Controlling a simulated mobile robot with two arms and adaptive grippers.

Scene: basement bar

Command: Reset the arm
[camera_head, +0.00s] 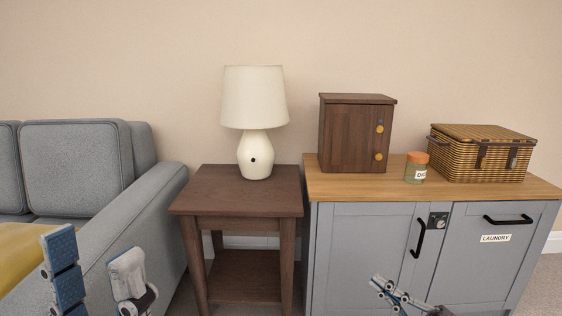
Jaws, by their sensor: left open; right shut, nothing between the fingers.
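My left gripper (97,268) is at the lower left, in front of the grey sofa. Its two fingers stand well apart, and nothing is between them. My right gripper (380,283) is at the bottom, right of centre, in front of the grey cabinet (365,250). It points up and to the left, its fingers are together, and it holds nothing. Most of both arms is out of the frame.
A grey sofa (75,165) stands at the left. A dark side table (215,190) bears a white lamp (255,100). On the cabinet's wooden top stand a small brown cupboard (348,138), a jar with an orange lid (416,168) and a wicker basket (485,155).

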